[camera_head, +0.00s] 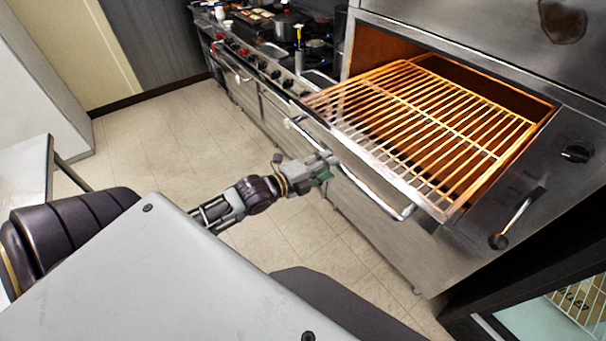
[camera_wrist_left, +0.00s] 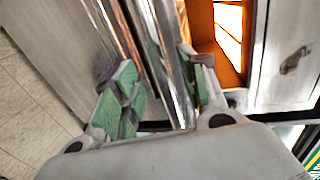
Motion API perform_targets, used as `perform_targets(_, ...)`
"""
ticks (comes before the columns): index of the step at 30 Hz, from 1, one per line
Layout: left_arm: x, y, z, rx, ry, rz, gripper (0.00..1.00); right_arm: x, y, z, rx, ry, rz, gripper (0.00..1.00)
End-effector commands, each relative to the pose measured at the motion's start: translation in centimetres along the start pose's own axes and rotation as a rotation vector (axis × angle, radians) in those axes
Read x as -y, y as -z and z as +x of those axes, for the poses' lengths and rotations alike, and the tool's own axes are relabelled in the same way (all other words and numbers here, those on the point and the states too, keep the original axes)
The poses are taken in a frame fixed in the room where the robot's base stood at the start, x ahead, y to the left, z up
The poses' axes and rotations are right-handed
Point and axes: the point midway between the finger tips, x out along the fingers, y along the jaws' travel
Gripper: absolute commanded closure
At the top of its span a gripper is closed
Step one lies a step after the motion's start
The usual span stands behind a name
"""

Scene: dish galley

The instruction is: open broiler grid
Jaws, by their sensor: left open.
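The broiler grid (camera_head: 425,128) is a slanted rack of metal bars, lit orange, in the broiler's opening at the upper right of the head view. Its near edge sticks out past the broiler front. A metal handle bar (camera_head: 375,194) runs along the front below that edge. My left gripper (camera_head: 328,164) is at this bar, around its middle. In the left wrist view its green-padded fingers (camera_wrist_left: 165,80) are apart, with a shiny metal bar (camera_wrist_left: 167,45) between them. I cannot tell whether either pad touches it. My right gripper is not in view.
The steel broiler (camera_head: 530,140) has a black knob (camera_head: 576,151) and a lever (camera_head: 517,220) on its right. A stove (camera_head: 265,60) with pots and red knobs stands beyond it. The tiled floor (camera_head: 170,150) to the left is clear.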

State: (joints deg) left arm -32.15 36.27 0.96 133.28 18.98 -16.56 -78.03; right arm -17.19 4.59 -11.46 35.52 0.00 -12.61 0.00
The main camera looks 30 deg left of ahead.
Motion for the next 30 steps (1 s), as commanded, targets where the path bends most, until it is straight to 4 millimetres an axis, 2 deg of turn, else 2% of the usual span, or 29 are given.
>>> perform_targets(30, 0.0, 0.0, -5.5, 0.0, -0.001, 0.0, 0.57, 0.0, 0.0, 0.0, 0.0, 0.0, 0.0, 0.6)
